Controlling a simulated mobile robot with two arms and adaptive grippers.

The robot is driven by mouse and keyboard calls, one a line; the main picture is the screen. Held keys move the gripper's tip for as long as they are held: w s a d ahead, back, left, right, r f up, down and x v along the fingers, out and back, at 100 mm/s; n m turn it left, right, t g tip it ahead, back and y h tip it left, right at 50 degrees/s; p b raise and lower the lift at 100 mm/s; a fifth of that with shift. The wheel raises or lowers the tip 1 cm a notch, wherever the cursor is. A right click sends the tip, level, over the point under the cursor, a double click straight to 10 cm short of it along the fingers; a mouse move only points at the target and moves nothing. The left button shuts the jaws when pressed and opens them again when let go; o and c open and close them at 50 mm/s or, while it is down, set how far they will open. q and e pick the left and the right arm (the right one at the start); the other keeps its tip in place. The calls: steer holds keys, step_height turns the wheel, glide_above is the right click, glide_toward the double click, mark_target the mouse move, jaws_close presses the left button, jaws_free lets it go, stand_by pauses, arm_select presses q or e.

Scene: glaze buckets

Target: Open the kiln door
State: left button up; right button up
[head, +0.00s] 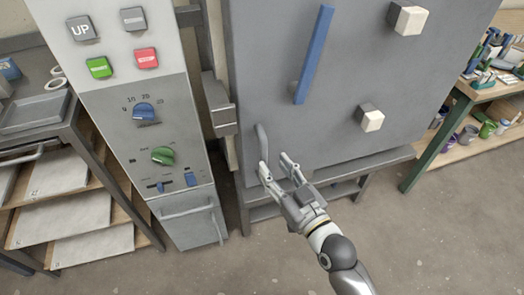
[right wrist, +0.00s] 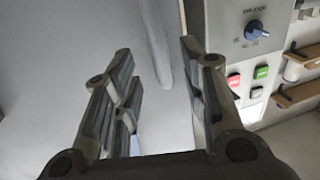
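The kiln door (head: 265,60) is a large grey panel in the upper middle of the head view, and it looks shut. Its grey curved handle (head: 261,141) is low on the door's left side. My right gripper (head: 277,168) is open at the handle's lower end. In the right wrist view, the handle (right wrist: 157,45) runs between the two spread fingers of the gripper (right wrist: 158,62), and I cannot tell whether either finger touches it. My left gripper is not in view.
A control panel (head: 120,95) with buttons and knobs stands left of the door. A blue bar (head: 316,50) and white-ended blocks (head: 372,121) stick out from the door. Shelves of boards (head: 60,210) stand left, and a shelf with jars (head: 470,135) right. The floor (head: 400,245) in front is clear.

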mark_target(265, 156)
steer(key=x, duration=0.6)
steer(key=shift+w+a, duration=0.1)
steer(key=shift+w, duration=0.1)
steer(key=shift+c, duration=0.4)
jaws_close()
